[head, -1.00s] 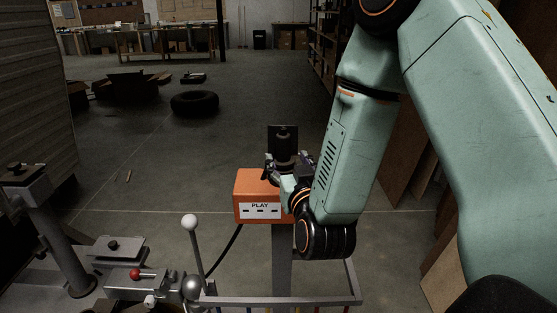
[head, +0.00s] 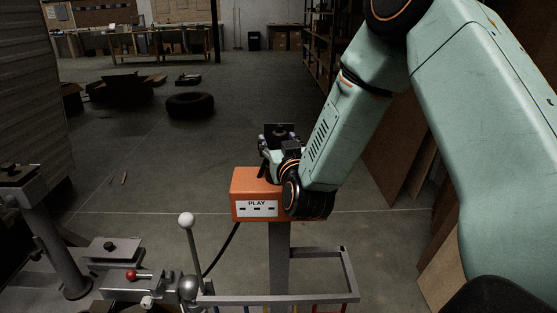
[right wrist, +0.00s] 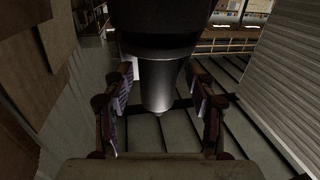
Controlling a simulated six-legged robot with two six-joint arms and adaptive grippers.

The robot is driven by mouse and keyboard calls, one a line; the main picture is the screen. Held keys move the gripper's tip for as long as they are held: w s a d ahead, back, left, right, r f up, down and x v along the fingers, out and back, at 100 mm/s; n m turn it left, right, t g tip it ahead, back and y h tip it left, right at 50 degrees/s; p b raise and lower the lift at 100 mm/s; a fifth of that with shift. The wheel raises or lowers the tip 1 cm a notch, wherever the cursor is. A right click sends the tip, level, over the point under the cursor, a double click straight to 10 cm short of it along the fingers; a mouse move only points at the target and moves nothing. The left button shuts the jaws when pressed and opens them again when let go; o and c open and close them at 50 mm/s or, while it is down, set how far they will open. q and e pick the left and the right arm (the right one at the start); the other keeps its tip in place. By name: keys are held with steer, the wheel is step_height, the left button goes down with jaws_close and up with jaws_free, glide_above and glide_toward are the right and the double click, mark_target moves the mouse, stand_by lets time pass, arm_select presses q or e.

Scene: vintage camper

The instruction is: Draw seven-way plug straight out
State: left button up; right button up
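The seven-way plug shows in the right wrist view as a dark, thick cylinder with a narrower grey end (right wrist: 160,92). It points down the picture toward my palm. My right gripper (right wrist: 163,95) is open, with one finger on each side of the plug. Gaps show beside the narrow end; I cannot tell whether the fingertips touch the thicker part. In the head view my right gripper (head: 272,150) is at the black plate (head: 280,128) above the orange box, and it hides most of the plug. My left gripper is not in view.
The orange box (head: 245,181) marked PLAY stands on a grey post (head: 279,245), with a metal frame (head: 348,270) below. A lever with a white knob (head: 186,220) rises at the left. A tyre (head: 190,105) lies farther back on open floor.

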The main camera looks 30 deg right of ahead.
steer(key=shift+s+d, duration=0.1)
steer(key=shift+d, duration=0.05)
steer(key=c, duration=0.4)
jaws_close()
step_height(320, 180, up, 18)
steer(key=p, duration=0.5)
